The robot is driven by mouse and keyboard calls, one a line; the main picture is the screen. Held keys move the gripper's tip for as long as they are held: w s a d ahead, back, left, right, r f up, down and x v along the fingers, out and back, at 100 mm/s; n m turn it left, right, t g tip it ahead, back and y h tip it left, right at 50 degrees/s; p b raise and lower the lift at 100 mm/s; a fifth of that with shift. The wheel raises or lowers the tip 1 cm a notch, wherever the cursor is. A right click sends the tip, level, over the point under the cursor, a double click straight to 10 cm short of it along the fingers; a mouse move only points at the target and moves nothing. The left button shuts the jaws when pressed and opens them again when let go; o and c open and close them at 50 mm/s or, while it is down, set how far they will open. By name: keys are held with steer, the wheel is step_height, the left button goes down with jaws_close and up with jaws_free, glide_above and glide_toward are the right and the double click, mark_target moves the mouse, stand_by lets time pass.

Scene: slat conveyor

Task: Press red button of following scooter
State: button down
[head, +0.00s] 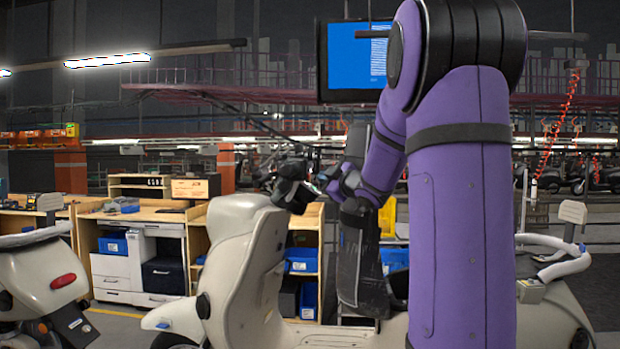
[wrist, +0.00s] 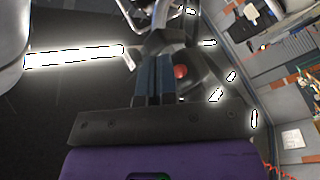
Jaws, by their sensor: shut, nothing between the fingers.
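The beige scooter (head: 240,270) stands side-on in the middle of the head view, its dark handlebar (head: 289,186) at the top of the front column. A round red button (wrist: 180,71) on a dark housing shows in the wrist view, just right of my fingertips. My gripper (wrist: 153,58) is shut and empty, its two dark blue fingers side by side and pointing toward the housing. I cannot tell whether the tips touch it. In the head view my purple arm hides part of the scooter, and the gripper is small beside the handlebar.
Another beige scooter (head: 45,280) with a red tail light stands at the left edge. Wooden workbenches (head: 135,218) with drawers and blue bins stand behind. A blue-screened monitor (head: 350,60) hangs overhead. The handlebar parts crowd the space around my gripper.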

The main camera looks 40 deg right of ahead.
steer(key=shift+a, duration=0.1)
stand_by(0.5)
steer(key=shift+w+a, duration=0.2)
steer(key=shift+w, duration=0.1)
steer(key=shift+w+a, duration=0.25)
steer(key=shift+w, duration=0.1)
stand_by(0.8)
steer(key=shift+s+d, duration=0.1)
steer(key=shift+s, duration=0.05)
steer(key=shift+s+d, duration=0.4)
steer(key=shift+s, duration=0.1)
stand_by(0.4)
steer(key=s+d, duration=0.1)
steer(key=s, duration=0.1)
steer(key=s+d, duration=0.2)
steer(key=shift+d, duration=0.1)
stand_by(0.3)
stand_by(0.7)
